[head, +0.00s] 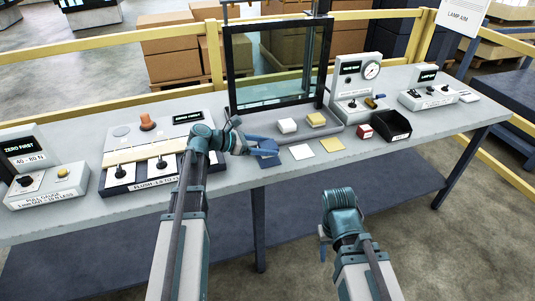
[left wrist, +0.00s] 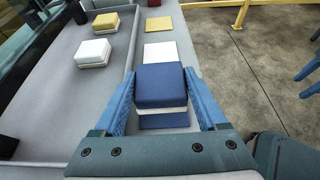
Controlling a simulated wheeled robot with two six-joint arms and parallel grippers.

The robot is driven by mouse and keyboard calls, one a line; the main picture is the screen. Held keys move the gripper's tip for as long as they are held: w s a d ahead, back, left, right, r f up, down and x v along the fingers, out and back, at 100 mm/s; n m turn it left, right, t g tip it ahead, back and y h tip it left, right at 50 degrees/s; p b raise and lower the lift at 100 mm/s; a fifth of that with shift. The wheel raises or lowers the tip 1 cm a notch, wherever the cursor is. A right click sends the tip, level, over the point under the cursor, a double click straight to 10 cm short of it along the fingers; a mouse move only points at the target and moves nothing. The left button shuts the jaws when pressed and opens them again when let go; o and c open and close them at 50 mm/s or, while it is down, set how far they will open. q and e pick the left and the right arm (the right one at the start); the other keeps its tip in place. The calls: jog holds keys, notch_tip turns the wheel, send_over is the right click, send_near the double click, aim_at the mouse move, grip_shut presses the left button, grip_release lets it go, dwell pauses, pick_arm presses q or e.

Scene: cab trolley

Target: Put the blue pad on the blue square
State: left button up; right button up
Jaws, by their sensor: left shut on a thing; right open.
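The blue pad (left wrist: 160,85), a blue block on a white base, is between the fingers of my left gripper (left wrist: 163,98), which is shut on it. In the head view the pad (head: 264,144) is at the table's front edge, partly hidden by my left gripper (head: 246,143). The blue square (left wrist: 165,121) shows from under the pad's near side in the left wrist view, and also in the head view (head: 269,163). I cannot tell whether the pad touches the square. My right gripper (head: 325,240) is open and empty, in front of the table.
A white square (head: 301,152) and a yellow square (head: 332,144) lie in a row right of the blue one. A white pad (head: 287,126) and a yellow pad (head: 316,119) sit behind, on a grey ledge. A red block (head: 364,132) and black bin (head: 391,126) stand further right.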

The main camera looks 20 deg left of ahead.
pick_arm(q)
jog(key=shift+f+b, duration=1.3)
jog(key=shift+f, duration=0.3)
jog(key=shift+f, duration=0.2)
jog(key=o, duration=1.1)
jog(key=shift+r, duration=0.15)
jog(key=shift+a+r, duration=0.1)
jog(key=shift+r, duration=0.1)
jog(key=p+v, duration=0.4)
jog(key=v, duration=0.7)
jog(key=shift+s+a+p, duration=0.2)
jog(key=shift+a+p, duration=0.05)
jog(key=shift+p, duration=0.1)
